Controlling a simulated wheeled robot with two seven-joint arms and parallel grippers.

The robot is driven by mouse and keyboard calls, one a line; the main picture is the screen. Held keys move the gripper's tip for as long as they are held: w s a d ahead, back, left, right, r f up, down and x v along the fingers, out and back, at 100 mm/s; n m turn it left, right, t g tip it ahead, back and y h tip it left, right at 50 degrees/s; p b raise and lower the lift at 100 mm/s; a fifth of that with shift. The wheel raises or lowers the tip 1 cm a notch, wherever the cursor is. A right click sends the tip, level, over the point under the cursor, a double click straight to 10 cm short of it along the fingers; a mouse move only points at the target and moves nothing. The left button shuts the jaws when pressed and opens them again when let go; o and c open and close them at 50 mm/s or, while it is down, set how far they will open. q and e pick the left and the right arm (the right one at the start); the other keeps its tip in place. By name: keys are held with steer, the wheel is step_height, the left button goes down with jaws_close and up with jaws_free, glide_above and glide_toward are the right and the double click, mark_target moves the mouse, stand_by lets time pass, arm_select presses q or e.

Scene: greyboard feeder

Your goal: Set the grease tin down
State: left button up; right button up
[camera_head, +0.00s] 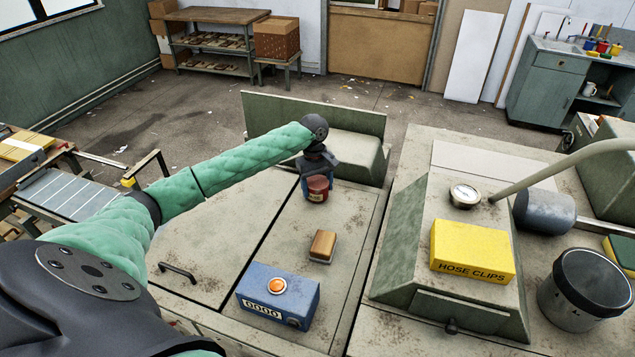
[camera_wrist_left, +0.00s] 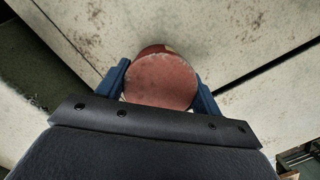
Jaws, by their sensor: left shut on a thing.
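The grease tin (camera_head: 317,188) is a small dark red round tin with a label on its side. It is at the far end of the left machine cover (camera_head: 220,240), near the raised back panel. My left gripper (camera_head: 317,178) is shut on it from above, one blue finger on each side. In the left wrist view the tin's reddish round top (camera_wrist_left: 161,80) sits between the two fingers (camera_wrist_left: 160,88). I cannot tell whether its base touches the cover. My right gripper is not in view.
A brown block (camera_head: 323,246) and a blue box with an orange button (camera_head: 278,295) stand nearer on the cover. Right are a yellow hose clips box (camera_head: 472,251), a gauge (camera_head: 464,196) and a dark metal bucket (camera_head: 585,290). The cover's left part is clear except for a handle (camera_head: 178,272).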

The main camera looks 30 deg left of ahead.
arm_select(q)
steer(key=shift+f, duration=0.2)
steer(key=shift+f, duration=0.15)
steer(key=o, duration=1.1)
